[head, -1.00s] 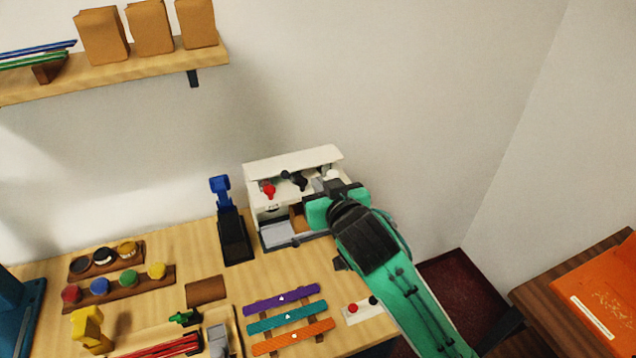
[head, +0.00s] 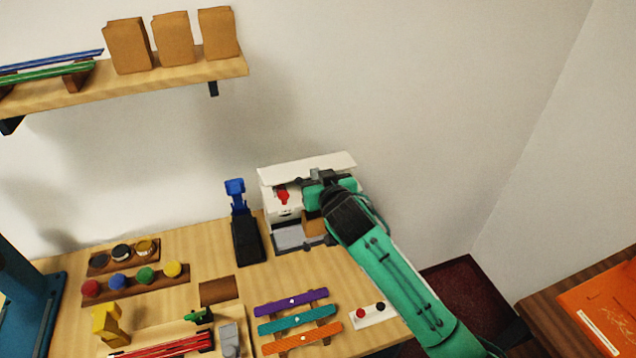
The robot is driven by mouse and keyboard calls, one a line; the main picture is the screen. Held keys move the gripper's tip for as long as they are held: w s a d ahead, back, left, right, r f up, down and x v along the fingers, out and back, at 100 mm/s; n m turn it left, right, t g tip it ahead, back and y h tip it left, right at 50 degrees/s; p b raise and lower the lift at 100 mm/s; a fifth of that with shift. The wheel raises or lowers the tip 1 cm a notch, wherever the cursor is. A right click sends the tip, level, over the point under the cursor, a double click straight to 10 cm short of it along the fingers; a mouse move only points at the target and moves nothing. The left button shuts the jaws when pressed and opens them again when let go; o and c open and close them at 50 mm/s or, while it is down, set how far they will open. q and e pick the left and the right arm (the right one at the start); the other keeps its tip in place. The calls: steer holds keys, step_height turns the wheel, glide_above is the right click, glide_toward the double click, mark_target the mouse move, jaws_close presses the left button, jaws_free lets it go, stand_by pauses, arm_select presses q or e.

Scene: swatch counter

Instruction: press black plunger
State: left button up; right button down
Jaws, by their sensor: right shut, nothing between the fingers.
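A white dispenser-like box (head: 308,168) stands at the back of the wooden counter. A red plunger (head: 283,196) shows on its front, left of my right gripper. My right gripper (head: 303,183) is shut and empty, in front of the box's upper part. The black plunger beside the red one is hidden behind the gripper, so I cannot tell whether they touch. A white plate (head: 366,315) with a red and a black knob (head: 381,307) lies at the counter's front right. My left gripper is not in view.
A black and blue stapler-like tool (head: 247,240) stands left of the box. Purple, teal and orange strips (head: 297,320) lie in front. Racks of coloured pots (head: 145,276) are at left. A shelf (head: 170,80) hangs above.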

step_height(320, 180, down, 3)
steer(key=shift+s+f+p, duration=0.15)
steer(key=shift+p, duration=0.15)
steer(key=shift+f, duration=0.1)
